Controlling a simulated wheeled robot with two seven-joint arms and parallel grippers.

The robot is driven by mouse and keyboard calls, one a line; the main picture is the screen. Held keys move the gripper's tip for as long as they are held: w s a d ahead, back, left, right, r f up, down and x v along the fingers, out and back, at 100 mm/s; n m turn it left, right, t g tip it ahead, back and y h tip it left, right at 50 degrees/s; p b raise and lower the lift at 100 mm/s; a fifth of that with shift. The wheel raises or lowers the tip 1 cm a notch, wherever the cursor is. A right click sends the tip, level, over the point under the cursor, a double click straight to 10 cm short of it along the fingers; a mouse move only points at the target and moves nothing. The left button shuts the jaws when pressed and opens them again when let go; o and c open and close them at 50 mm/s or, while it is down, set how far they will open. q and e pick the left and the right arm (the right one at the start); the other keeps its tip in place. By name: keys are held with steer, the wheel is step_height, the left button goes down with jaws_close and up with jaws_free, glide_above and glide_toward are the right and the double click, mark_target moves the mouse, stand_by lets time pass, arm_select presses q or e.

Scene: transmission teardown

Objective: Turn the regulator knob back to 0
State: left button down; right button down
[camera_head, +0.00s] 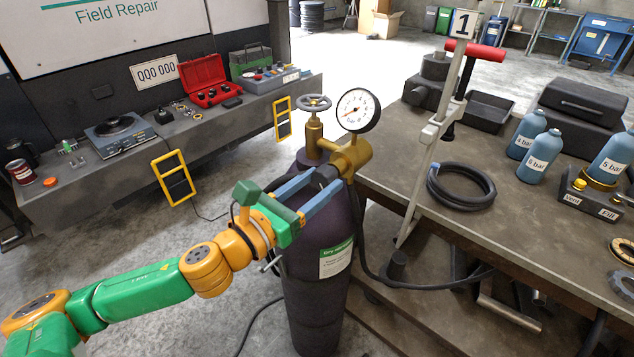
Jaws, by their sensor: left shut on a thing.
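The regulator is a brass body (351,157) on top of a dark gas cylinder (318,285) with a green and white label. A round white gauge (357,111) stands above it; its needle points left, but the scale is too small to read. The dark regulator knob (325,175) sticks out of the brass body toward my left arm. My left gripper (323,181) is shut on the knob, with its blue fingers on either side of it. The fingers partly hide the knob. My right gripper is not in view.
A stand with a red T-handle (475,50), a coiled hose (460,186) and blue bottles (538,157) are there.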

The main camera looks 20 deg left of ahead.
arm_select(q)
steer(key=n+p, duration=0.1)
steer(key=n, duration=0.3)
steer(key=shift+n, duration=0.3)
steer(key=n+p, duration=0.1)
steer(key=n, duration=0.3)
steer(key=shift+r+n, duration=0.1)
steer(key=shift+n, duration=0.2)
steer(key=n+p, duration=0.1)
steer(key=n, duration=0.3)
steer(key=shift+n+p, duration=0.3)
steer(key=shift+p, duration=0.05)
steer(key=n+p, duration=0.1)
steer(key=n, duration=0.3)
steer(key=shift+d+r+p, duration=0.1)
steer(key=shift+r+p, duration=0.05)
steer(key=shift+p, duration=0.25)
steer(key=n+p, duration=0.2)
steer(key=n, duration=0.4)
steer(key=shift+r+p, duration=0.1)
steer(key=shift+p, duration=0.25)
steer(key=n+p, duration=0.1)
steer(key=n, duration=0.2)
steer(key=shift+p, duration=0.35)
steer(key=shift+n+p, duration=0.5)
steer(key=shift+n, duration=0.8)
